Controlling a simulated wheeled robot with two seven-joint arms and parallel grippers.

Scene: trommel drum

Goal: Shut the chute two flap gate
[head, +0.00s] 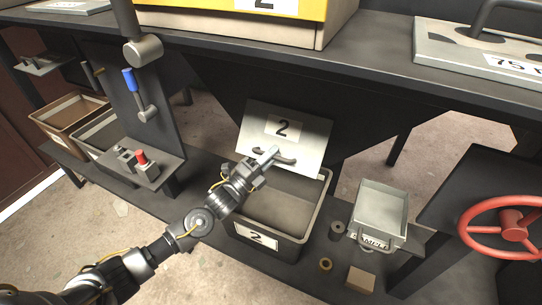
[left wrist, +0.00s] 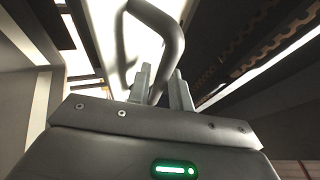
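The chute two flap gate (head: 310,137) is a pale plate marked "2" under the dark chute. It hangs tilted outward above the back of a grey bin (head: 272,237), also marked "2". A bar handle (head: 288,161) sits on its lower part and shows as a curved grey bar in the left wrist view (left wrist: 172,40). My left gripper (head: 270,157) is at this handle. In the left wrist view its two fingers (left wrist: 160,90) stand close on both sides of the bar, which appears held between them. My right gripper is not in view.
A lever with a blue grip (head: 130,80) and a red button (head: 141,157) stand left of the gate. A sample tray (head: 381,212), small rings and a block (head: 360,279) lie to the right. A red handwheel (head: 513,222) is at far right. The bench edge overhangs above.

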